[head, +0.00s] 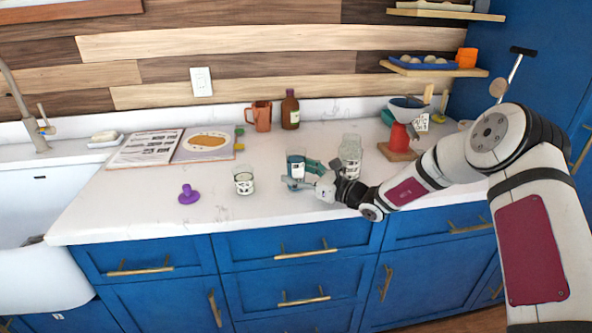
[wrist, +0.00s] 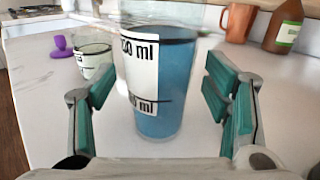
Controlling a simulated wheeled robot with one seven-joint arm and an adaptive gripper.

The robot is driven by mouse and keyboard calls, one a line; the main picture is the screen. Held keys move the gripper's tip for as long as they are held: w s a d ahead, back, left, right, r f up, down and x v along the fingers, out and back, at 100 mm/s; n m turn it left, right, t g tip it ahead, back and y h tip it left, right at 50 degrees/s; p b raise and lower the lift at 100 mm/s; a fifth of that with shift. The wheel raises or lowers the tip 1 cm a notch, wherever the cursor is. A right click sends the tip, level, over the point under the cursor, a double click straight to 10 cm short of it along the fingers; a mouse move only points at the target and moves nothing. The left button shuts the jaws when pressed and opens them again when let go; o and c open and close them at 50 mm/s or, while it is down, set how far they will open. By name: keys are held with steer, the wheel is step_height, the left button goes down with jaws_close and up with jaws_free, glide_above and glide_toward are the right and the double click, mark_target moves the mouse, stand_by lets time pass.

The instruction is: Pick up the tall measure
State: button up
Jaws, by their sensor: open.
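A tall clear measure (head: 296,166) with blue liquid and a white label stands upright on the white counter. In the wrist view the blue-filled measure (wrist: 165,85) is large and central, its label marked in ml, its top cut off by the frame. My gripper (head: 304,175) is low over the counter at the measure's right side in the head view. It is open, and its teal fingers (wrist: 158,92) show on either side of the measure, with a visible gap to each. Nothing is held.
A short labelled glass (head: 244,182) and a purple knobbed object (head: 189,194) stand to the left. A clear glass vessel (head: 350,155) stands behind my wrist. A copper mug (head: 261,116) and brown bottle (head: 290,110) are at the back. An open book (head: 172,146) lies at left.

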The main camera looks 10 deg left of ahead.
mark_target(304, 163)
steer(key=shift+w+a, duration=0.3)
steer(key=shift+a, duration=0.05)
steer(key=c, duration=1.5)
steer(key=shift+r, duration=0.15)
steer(key=shift+s+r, duration=0.1)
steer(key=shift+r, duration=1.6)
steer(key=shift+s+d+r+p, duration=0.25)
steer(key=shift+s+d, duration=0.85)
steer(key=shift+s, duration=1.25)
steer(key=shift+s+d+r+p, duration=0.2)
steer(key=shift+s+d, duration=0.9)
steer(key=shift+s, duration=1.3)
steer(key=shift+s+d+r+p, duration=0.25)
steer(key=shift+s+d, duration=0.85)
steer(key=shift+s, duration=1.25)
